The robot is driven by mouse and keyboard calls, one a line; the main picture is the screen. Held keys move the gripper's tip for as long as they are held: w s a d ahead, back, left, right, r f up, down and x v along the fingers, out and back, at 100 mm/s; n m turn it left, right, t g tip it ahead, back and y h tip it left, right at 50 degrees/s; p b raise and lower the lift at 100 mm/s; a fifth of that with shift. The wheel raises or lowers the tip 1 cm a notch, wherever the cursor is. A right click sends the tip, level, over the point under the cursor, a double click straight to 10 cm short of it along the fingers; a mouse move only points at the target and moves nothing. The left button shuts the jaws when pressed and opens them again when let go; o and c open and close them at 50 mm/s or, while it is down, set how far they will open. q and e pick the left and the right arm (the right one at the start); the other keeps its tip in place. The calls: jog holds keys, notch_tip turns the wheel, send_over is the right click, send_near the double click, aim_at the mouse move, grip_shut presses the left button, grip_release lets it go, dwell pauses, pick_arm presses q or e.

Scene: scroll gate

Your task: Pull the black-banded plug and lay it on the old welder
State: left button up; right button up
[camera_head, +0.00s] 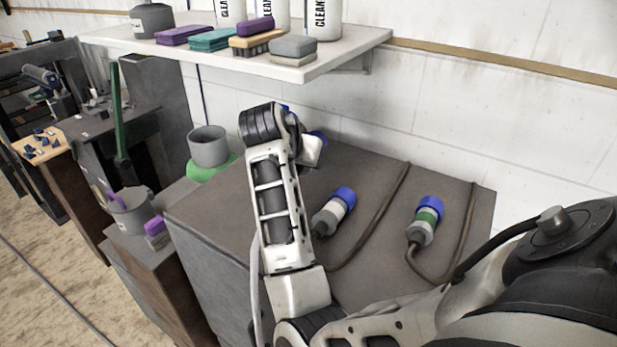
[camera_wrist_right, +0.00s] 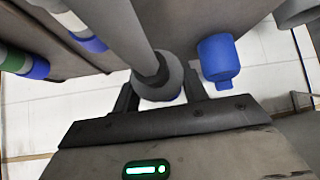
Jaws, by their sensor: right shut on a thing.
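My right arm reaches up through the middle of the head view, and its gripper (camera_head: 310,150) is mostly hidden behind the wrist. In the right wrist view the gripper (camera_wrist_right: 160,92) is shut on a grey plug with a dark ring, the black-banded plug (camera_wrist_right: 167,74). A bare blue socket (camera_wrist_right: 217,60) is beside it, apart from the plug. A white-banded plug (camera_head: 336,209) and a green-banded plug (camera_head: 427,214), both with blue ends, sit on the dark grey box top (camera_head: 370,180). I cannot tell for sure which body is the old welder. My left gripper is out of view.
Brown cables run over the box top from the two plugs. A white shelf (camera_head: 300,70) with brushes and bottles hangs above, close over the wrist. A grey cup (camera_head: 208,146) stands left of the box. A bucket (camera_head: 130,212) is farther left.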

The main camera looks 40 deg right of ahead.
jog(key=f, duration=0.1)
jog(key=d+f+m+g, duration=0.1)
jog(key=f+m+b, duration=0.1)
jog(key=shift+s+d+h, duration=0.1)
jog(key=shift+d+h, duration=0.15)
jog(key=shift+h, duration=0.05)
jog(key=shift+f+g+b, duration=0.3)
jog(key=shift+f+b, duration=0.1)
jog(key=shift+f, duration=0.15)
jog(key=shift+f+b, duration=0.85)
jog(key=shift+b, duration=0.05)
jog(key=shift+f+b, duration=1.4)
jog(key=shift+b, duration=0.05)
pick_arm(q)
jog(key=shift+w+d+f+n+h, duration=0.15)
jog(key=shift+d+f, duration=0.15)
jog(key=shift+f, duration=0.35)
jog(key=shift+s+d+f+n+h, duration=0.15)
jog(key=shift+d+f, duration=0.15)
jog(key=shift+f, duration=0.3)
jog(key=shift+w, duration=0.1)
pick_arm(e)
jog(key=o, duration=1.5)
jog(key=shift+c, duration=0.2)
